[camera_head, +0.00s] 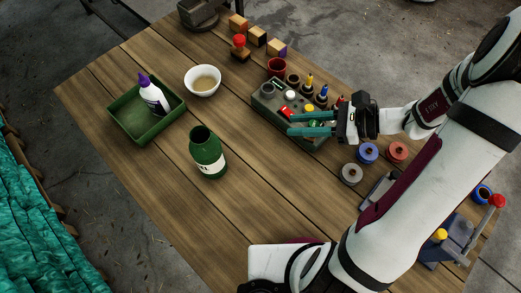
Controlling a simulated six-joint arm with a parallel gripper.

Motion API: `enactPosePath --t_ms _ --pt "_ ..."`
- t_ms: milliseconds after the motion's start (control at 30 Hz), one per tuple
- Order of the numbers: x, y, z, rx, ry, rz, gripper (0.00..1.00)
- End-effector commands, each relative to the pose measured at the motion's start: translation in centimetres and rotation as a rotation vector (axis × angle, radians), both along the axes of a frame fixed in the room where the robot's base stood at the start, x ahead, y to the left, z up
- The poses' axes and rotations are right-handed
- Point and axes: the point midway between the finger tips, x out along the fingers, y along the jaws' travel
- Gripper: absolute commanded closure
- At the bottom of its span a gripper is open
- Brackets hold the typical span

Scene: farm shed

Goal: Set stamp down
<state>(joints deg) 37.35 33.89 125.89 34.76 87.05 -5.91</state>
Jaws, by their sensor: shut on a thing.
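A stamp with a red knob and brown base (239,48) stands upright on the wooden table toward the back, apart from my gripper. My gripper (289,124) reaches in from the right, its two teal fingers over the grey organiser (267,104). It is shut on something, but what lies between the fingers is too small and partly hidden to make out. A red item (287,113) shows by the fingertips; I cannot tell whether it is held or sits in the organiser.
Small wooden blocks with coloured ends (257,35) and a red cup (276,67) stand near the stamp. A white bowl (203,90), green bottle (208,158) and green tray (120,112) with a glue bottle (153,99) stand left. Spools (367,153) lie right. The front-left table is clear.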

Motion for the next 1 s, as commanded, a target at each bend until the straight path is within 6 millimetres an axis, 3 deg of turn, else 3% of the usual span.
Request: enactPosePath --t_ms 167,400,600,833,1000 --pt "0.1 0.6 -1.8 0.002 0.001 0.004 1.00" --pt "1.1 7.4 -6.1 0.002 0.007 0.012 1.00" --pt "2.0 11.2 -8.5 -0.001 0.002 0.008 1.00" --pt "2.1 11.6 -12.3 -0.001 0.001 0.005 1.00" --pt "2.2 11.5 -12.7 -0.001 -0.001 0.004 1.00"
